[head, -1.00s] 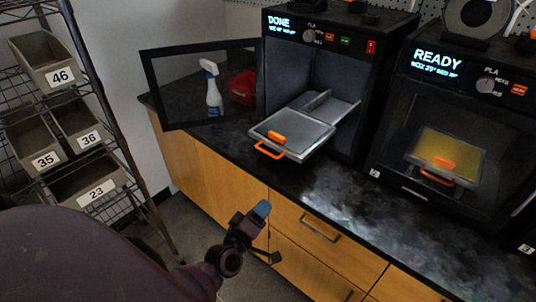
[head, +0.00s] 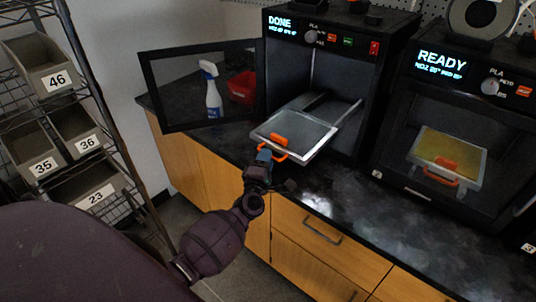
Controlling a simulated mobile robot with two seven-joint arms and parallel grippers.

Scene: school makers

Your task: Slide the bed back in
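The bed (head: 305,134) is a grey plate with an orange handle (head: 271,151) on its front. It sticks out of the left printer (head: 333,75), whose screen reads DONE and whose door (head: 166,101) stands open to the left. A rail shows behind the bed inside the printer. My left gripper (head: 265,157) is at the bed's front edge, at the handle's left part. It overlaps the handle in the picture; I cannot tell whether it touches it or how far its fingers are apart. My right gripper is not in view.
A second printer (head: 446,110) on the right reads READY and is shut, with a yellowish bed inside. A spray bottle (head: 211,92) and a red bin (head: 242,88) stand behind the open door. A rack with numbered grey bins (head: 42,64) is at the left. The dark counter (head: 345,200) is clear in front.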

